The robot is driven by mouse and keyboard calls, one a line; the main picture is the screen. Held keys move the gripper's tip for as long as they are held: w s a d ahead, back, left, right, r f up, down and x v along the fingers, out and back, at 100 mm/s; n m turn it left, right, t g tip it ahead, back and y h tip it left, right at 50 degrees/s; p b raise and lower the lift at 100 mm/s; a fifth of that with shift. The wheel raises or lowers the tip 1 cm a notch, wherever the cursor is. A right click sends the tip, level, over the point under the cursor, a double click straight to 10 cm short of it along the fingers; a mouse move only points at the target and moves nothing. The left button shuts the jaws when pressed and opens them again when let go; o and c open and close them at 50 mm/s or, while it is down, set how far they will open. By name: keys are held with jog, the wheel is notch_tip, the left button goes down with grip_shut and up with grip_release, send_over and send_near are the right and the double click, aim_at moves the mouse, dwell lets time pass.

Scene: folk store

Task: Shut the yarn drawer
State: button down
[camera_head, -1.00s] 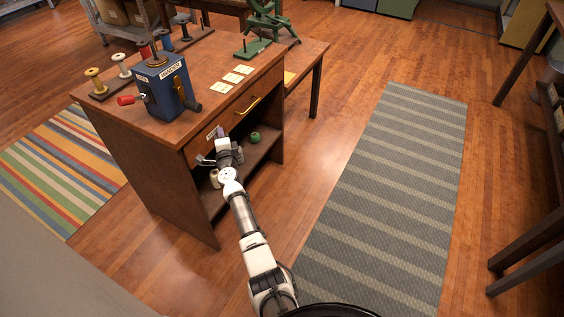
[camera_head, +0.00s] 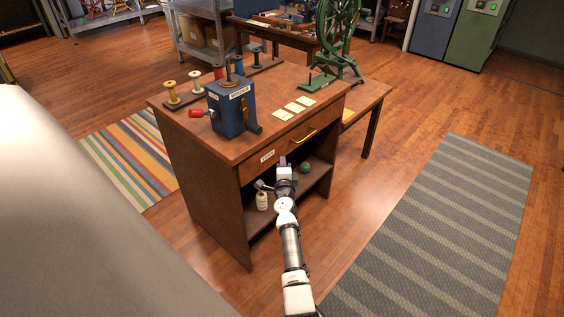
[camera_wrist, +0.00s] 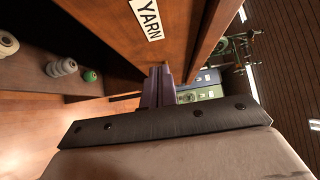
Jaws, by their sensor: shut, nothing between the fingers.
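The yarn drawer (camera_head: 284,148) is in the wooden desk, just under its top. Its front carries a white YARN label (camera_head: 267,156) and a yellow handle (camera_head: 303,135). In the head view the front looks flush or nearly flush with the desk; a small gap cannot be ruled out. My gripper (camera_head: 283,161) is shut and empty, its purple fingertips at the lower part of the drawer front, right of the label and left of the handle. In the wrist view the fingers (camera_wrist: 159,82) point at the drawer front beside the label (camera_wrist: 147,18); contact cannot be told.
A blue winder (camera_head: 232,108), spools and cards (camera_head: 293,107) stand on the desk top (camera_head: 270,88). The open shelf below holds a pale spool (camera_head: 262,201) and a green ball (camera_head: 305,167). Floor and a grey striped rug (camera_head: 440,230) lie clear at right.

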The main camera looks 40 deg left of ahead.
jog(key=p+v, duration=0.3)
jog(key=v, duration=0.7)
jog(key=shift+f, duration=0.15)
jog(key=shift+w, duration=0.1)
